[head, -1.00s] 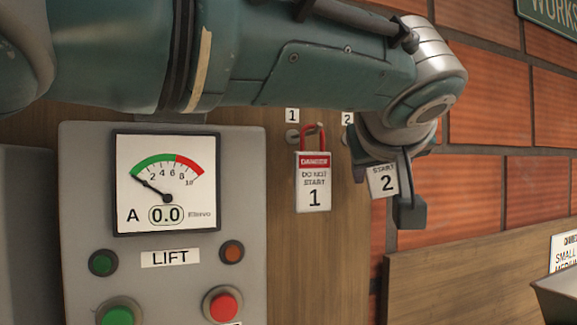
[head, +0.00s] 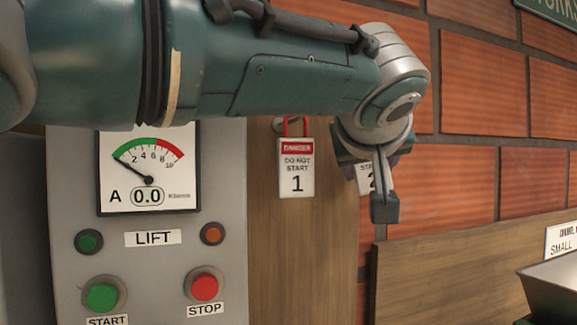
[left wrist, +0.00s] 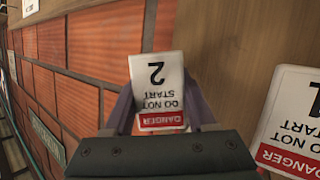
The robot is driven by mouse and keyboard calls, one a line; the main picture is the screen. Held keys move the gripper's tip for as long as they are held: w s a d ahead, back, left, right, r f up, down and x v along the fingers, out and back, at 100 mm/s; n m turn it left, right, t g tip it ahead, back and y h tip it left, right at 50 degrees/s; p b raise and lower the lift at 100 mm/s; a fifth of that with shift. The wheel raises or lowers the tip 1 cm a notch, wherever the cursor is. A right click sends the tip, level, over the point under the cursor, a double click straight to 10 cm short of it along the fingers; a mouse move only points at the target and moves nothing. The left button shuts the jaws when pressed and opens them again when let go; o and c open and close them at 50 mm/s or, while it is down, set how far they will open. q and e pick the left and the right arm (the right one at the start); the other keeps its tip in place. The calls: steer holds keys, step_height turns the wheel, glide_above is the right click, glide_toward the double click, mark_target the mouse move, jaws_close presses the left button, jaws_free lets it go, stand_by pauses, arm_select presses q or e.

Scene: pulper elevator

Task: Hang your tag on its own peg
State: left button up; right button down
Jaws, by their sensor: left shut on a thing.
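My left gripper (head: 378,186) is shut on a white tag marked 2 (head: 365,178), to the right of the tag marked 1. In the head view the gripper covers part of it. In the left wrist view the tag 2 (left wrist: 158,85) appears upside down between the fingers (left wrist: 160,118), with a red DANGER band. The tag 1 (head: 297,172) hangs by a red loop on the wooden board; it also shows in the left wrist view (left wrist: 293,120). The pegs' labels and peg 2 are hidden behind my left arm in the head view. My right gripper is out of view.
A grey LIFT panel (head: 225,262) with a gauge (head: 148,175), a START button (head: 103,295) and a STOP button (head: 205,287) stands left of the board. A brick wall (head: 470,180) is at the right. A metal tray (head: 550,290) juts in at lower right.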

arm_select(q)
steer(key=o, duration=1.4)
steer(key=shift+a, duration=0.1)
